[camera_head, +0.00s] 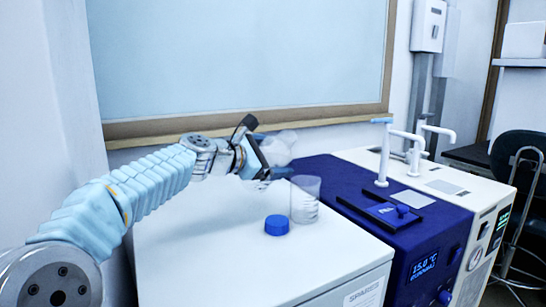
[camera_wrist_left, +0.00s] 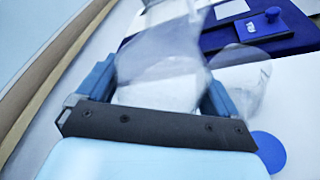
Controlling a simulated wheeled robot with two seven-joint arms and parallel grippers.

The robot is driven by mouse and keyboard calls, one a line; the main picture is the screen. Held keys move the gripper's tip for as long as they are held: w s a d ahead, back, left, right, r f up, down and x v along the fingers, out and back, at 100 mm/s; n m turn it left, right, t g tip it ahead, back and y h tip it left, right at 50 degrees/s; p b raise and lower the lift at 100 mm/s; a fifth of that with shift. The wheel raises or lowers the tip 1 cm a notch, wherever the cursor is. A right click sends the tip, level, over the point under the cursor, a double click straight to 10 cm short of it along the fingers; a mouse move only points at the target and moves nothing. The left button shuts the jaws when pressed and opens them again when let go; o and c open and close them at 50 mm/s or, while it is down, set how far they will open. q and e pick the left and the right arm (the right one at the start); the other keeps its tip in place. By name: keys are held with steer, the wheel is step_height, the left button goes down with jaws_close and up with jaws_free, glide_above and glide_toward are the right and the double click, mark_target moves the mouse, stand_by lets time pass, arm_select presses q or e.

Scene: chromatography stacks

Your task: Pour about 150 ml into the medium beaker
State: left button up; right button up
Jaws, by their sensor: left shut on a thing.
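My left gripper (camera_head: 268,168) is shut on a clear, see-through bottle (camera_head: 279,149) above the back of the white cabinet top. In the left wrist view the bottle (camera_wrist_left: 160,72) sits between the two blue fingers of the gripper (camera_wrist_left: 160,95). It looks tilted toward the beaker; its mouth is hard to make out. A clear beaker (camera_head: 305,200) stands upright on the white top, just right of and in front of the gripper. It shows partly behind the right finger in the left wrist view (camera_wrist_left: 247,82). I cannot tell any liquid level. My right gripper is not in view.
A blue screw cap (camera_head: 277,225) lies on the white top (camera_head: 200,265) in front of the beaker. A dark blue device with a display (camera_head: 425,262) and white posts stands close on the right. The front left of the white top is clear.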

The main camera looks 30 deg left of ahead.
mark_target(271, 184)
arm_select(q)
steer(key=shift+r, duration=0.1)
steer(key=shift+a+m, duration=0.15)
steer(key=shift+m, duration=0.25)
steer(key=shift+f, duration=0.25)
steer(key=shift+f+m+y, duration=0.4)
steer(key=shift+f+m, duration=0.1)
steer(key=shift+f, duration=0.1)
steer(key=shift+f+b, duration=0.15)
steer(key=shift+b, duration=0.2)
steer(key=shift+f+m+b, duration=0.3)
steer(key=shift+f, duration=0.3)
steer(key=shift+f+y, duration=0.1)
steer(key=shift+y, duration=0.2)
